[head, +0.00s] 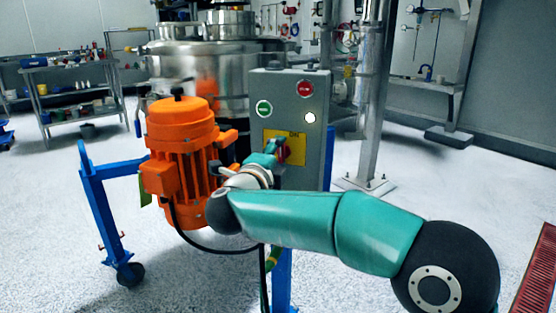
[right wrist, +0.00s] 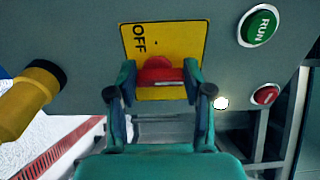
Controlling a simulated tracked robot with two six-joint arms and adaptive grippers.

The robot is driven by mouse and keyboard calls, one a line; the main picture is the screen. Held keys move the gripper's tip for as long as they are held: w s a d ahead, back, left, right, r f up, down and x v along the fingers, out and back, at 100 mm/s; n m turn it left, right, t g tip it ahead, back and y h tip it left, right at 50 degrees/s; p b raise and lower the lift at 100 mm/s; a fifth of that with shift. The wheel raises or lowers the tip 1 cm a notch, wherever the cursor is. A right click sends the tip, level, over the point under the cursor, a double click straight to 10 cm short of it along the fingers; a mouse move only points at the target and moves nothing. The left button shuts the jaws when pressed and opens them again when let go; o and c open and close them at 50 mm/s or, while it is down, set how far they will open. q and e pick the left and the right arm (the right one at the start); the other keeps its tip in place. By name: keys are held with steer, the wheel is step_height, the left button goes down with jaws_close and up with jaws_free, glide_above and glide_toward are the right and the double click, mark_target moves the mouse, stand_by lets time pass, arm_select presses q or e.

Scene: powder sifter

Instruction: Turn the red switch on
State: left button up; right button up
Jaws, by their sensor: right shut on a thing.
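The red switch (right wrist: 160,72) sits on a yellow plate (right wrist: 138,52) marked OFF, on the front of a grey control box (head: 292,88). In the head view the red switch (head: 284,152) is partly covered by my right gripper (head: 272,150). My teal right gripper (right wrist: 160,80) is shut on the switch, with one finger on each side of it in the right wrist view. The full lettering of the plate is hidden, so I cannot tell the switch's exact setting. My left gripper is not in view.
A green button (head: 264,108), a red button (head: 306,88) and a lit white lamp (head: 310,118) are on the box. An orange motor (head: 180,150) stands close left of my gripper, on a blue wheeled frame (head: 100,195). A metal post (head: 372,110) rises behind the box at right.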

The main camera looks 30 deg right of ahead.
steer(key=shift+f, duration=0.35)
steer(key=o, duration=1.2)
steer(key=shift+r, duration=0.1)
steer(key=shift+c, duration=0.2)
steer(key=shift+r, duration=0.1)
steer(key=v, duration=1.2)
